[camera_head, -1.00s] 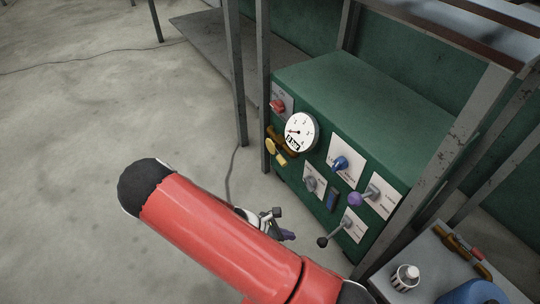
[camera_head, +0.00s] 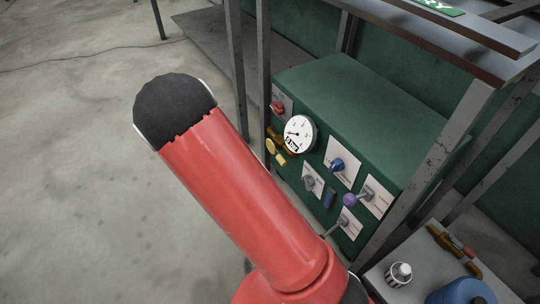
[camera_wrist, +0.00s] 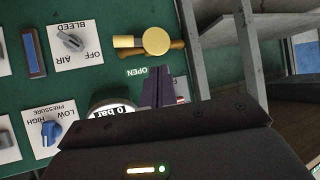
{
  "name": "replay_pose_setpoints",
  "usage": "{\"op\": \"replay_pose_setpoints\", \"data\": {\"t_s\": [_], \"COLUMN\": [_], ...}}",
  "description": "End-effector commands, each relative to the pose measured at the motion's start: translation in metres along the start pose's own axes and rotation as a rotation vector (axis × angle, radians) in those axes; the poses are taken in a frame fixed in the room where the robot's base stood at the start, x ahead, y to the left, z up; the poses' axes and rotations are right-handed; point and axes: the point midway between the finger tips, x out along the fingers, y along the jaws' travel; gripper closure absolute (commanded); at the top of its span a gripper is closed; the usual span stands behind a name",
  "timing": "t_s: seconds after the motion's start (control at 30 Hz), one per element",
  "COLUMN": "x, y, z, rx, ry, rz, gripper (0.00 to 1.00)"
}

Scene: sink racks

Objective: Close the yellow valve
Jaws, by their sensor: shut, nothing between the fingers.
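The yellow valve (camera_head: 270,146) is on the left side of the green panel's front, below the white gauge, in the head view. In the wrist view the valve (camera_wrist: 155,41) has a round yellow knob and a short yellow bar over a brown pipe. The word OPEN is printed near it. My gripper (camera_wrist: 158,84) shows dark purple fingers, closed together and empty. Its tips point toward the valve and appear a little short of it; I cannot tell the depth gap. In the head view my red arm hides the gripper.
The green panel (camera_head: 365,105) also carries a gauge (camera_head: 299,134), a red knob (camera_head: 278,107), a blue knob (camera_head: 338,164), a purple-knobbed lever (camera_head: 350,199) and a grey switch (camera_head: 309,183). Metal posts (camera_head: 236,75) stand left of the panel. A side table (camera_head: 415,264) holds loose parts.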

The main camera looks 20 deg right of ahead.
Motion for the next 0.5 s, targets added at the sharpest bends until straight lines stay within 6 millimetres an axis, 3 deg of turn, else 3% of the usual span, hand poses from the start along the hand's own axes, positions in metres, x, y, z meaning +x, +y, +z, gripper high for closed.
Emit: {"op": "replay_pose_setpoints", "data": {"t_s": [0.1,0.3,0.5], "x": [-0.01,-0.017,0.005], "y": [0.026,0.047,0.054], "z": [-0.021,-0.027,-0.025], "rx": [0.182,0.301,0.304], "ry": [0.02,0.027,0.029], "rz": [0.14,0.251,0.259], "gripper": [1.0,1.0,1.0]}}
